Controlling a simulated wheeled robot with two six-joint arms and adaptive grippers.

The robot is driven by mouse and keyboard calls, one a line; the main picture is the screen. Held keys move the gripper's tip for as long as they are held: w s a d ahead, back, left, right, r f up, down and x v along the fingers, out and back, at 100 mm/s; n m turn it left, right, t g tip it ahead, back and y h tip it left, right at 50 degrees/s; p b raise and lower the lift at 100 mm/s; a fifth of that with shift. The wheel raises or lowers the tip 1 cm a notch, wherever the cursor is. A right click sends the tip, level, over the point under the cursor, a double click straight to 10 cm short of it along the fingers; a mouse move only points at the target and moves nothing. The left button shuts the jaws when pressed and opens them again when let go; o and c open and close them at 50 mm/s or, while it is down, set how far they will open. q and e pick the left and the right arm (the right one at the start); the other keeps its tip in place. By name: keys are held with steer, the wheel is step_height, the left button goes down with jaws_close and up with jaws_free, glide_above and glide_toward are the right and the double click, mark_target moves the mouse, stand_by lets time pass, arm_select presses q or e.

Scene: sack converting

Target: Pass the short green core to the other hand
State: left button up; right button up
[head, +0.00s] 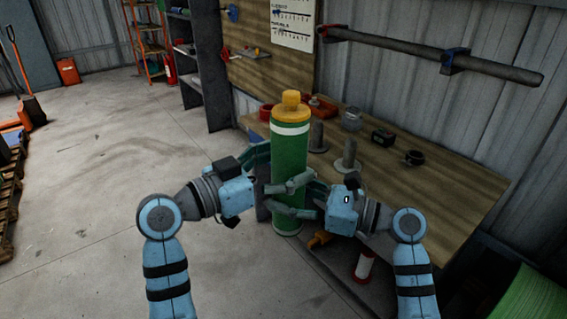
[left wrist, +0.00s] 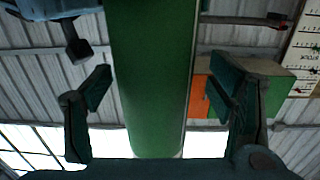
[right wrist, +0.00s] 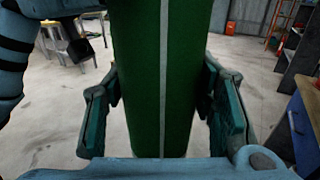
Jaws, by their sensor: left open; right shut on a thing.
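The green core (head: 290,155) stands upright in the air between my two grippers, with a white band near its top and a yellow cap on top. My right gripper (head: 291,198) is shut on it from the right, its fingers across the middle of the core. My left gripper (head: 264,180) is open and at the core from the left. In the left wrist view the core (left wrist: 155,75) lies between the open fingers, with gaps at both sides. The core also fills the middle of the right wrist view (right wrist: 150,80). Its far side is hidden.
A dark shelf (head: 208,85) stands behind.

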arm_select(q)
steer(key=c, duration=1.5)
arm_select(e)
steer(key=shift+r, duration=0.1)
arm_select(q)
steer(key=shift+c, duration=0.3)
arm_select(e)
steer(key=o, duration=1.6)
steer(key=shift+c, duration=0.2)
steer(key=shift+d, duration=0.1)
